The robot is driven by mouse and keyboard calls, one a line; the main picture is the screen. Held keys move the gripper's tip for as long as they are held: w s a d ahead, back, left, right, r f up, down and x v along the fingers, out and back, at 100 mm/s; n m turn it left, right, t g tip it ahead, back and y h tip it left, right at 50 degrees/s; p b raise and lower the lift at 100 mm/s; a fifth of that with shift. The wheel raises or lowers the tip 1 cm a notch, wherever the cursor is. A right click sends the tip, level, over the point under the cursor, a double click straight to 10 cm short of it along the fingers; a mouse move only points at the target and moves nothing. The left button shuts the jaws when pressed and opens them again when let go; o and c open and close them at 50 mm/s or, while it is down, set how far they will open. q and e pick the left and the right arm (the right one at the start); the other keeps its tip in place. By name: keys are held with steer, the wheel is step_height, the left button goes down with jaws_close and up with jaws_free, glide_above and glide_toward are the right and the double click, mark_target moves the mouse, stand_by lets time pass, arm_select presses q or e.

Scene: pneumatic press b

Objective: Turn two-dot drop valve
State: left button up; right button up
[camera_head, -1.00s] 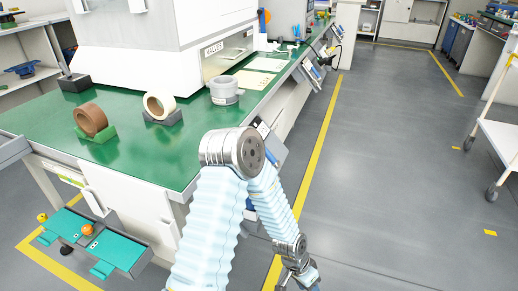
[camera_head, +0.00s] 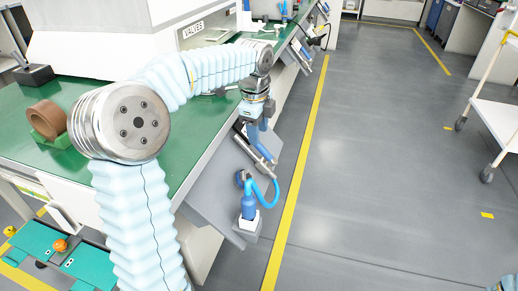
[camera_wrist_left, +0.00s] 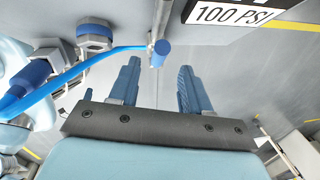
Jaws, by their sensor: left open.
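My left gripper (camera_head: 258,122) hangs beside the sloped grey panel on the bench's right side. In the left wrist view its two blue fingers (camera_wrist_left: 157,72) are apart with nothing between them. A metal rod or lever with a blue end (camera_wrist_left: 161,50) sticks out from the panel just beyond the fingertips, apart from them. A blue hose (camera_wrist_left: 95,62) runs to its left, near a blue-ringed metal fitting (camera_wrist_left: 94,34). In the head view a blue fitting with a curved hose (camera_head: 249,205) is at the panel's lower end. No two-dot marking is readable.
The grey panel (camera_head: 205,185) carries a "100 PSI" label (camera_wrist_left: 236,14). The green-topped bench (camera_head: 190,140) holds a brown roll (camera_head: 46,118) on a green stand. Open floor (camera_head: 380,170) lies to the right, with a white cart (camera_head: 500,125) at the edge.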

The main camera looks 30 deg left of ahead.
mark_target(260, 152)
arm_select(q)
steer(key=f, duration=0.6)
steer(key=shift+w+f+b, duration=0.4)
steer(key=shift+c, duration=0.4)
jaws_close()
